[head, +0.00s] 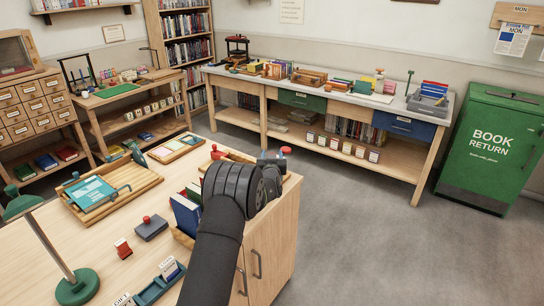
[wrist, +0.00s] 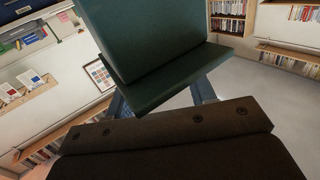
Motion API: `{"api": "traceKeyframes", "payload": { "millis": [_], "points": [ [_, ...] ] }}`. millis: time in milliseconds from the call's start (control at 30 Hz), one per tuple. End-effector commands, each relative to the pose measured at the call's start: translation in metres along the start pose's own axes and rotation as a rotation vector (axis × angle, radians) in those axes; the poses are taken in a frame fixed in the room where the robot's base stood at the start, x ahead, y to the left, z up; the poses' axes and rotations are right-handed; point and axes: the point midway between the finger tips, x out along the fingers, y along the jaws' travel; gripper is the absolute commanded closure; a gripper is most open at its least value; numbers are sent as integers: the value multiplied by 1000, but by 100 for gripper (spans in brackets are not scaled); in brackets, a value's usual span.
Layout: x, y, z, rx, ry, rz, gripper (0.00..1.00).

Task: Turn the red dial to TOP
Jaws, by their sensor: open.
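I cannot pick out a red dial or a TOP mark for certain. Two small red rounded parts show near my gripper in the head view, one left of my wrist (head: 217,152) and one just right of the gripper (head: 285,150). My gripper (head: 272,163) is over the far right corner of the near table, mostly hidden by my black wrist. In the wrist view my gripper (wrist: 163,98) shows two bluish fingers standing apart, so it is open. A dark green slab (wrist: 165,65) covers much of the space before them; I cannot tell what it is.
The near table (head: 75,222) holds a wooden tray (head: 150,181), blue books (head: 186,213), a dark stamp pad (head: 151,228), a red block (head: 123,248) and a green lamp base (head: 77,287). A green book return bin (head: 490,150) stands far right. The floor beyond is clear.

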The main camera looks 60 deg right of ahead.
Motion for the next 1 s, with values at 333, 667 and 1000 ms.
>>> {"api": "traceKeyframes", "payload": {
  "millis": [333,667,1000],
  "points": [
    [0,0,0,0,0,0,79],
    [0,0,0,0,0,-1,93],
    [0,-1,0,0,0,-1,93]
  ]
}}
